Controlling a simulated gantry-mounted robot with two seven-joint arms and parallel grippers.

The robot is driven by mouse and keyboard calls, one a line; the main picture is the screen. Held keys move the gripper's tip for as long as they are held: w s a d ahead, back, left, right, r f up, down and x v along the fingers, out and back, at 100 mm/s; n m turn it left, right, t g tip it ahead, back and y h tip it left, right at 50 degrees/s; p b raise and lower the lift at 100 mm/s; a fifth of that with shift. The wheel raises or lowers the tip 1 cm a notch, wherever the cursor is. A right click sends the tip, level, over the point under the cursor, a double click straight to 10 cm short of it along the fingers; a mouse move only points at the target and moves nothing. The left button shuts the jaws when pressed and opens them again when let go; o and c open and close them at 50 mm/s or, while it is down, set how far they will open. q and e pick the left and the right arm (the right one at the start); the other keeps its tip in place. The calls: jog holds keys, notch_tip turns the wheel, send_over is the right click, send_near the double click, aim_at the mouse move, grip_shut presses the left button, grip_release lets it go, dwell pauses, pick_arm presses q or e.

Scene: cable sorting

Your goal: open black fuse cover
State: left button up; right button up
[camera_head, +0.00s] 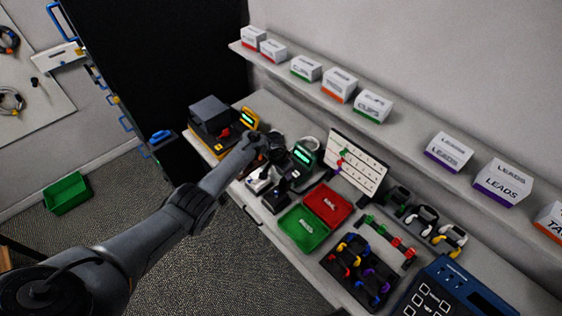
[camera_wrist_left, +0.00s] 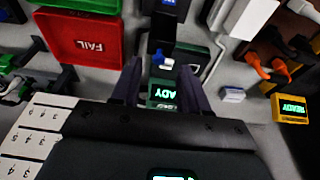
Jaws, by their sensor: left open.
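My left gripper (camera_head: 274,146) reaches over the back of the bench. In the left wrist view it (camera_wrist_left: 158,88) is open, its two dark fingers apart with nothing gripped between them. A green tester reading READY (camera_wrist_left: 164,93) shows in the gap between the fingers; in the head view the tester (camera_head: 303,153) stands just right of the gripper. A black block with a blue and white part (camera_wrist_left: 162,60) lies beyond the fingertips. It may carry the black fuse cover, but I cannot tell which black piece is the cover or whether it is shut. My right gripper is not in view.
A red FAIL tray (camera_head: 327,203) and green tray (camera_head: 303,229) lie near the bench front. A white label board (camera_head: 357,165) stands behind them. A yellow READY meter (camera_wrist_left: 291,108) is right in the wrist view. A shelf of boxes (camera_head: 340,85) runs above.

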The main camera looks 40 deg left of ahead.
pick_arm(q)
jog(key=p+v, duration=0.2)
jog(key=v, duration=0.5)
jog(key=shift+r, duration=0.15)
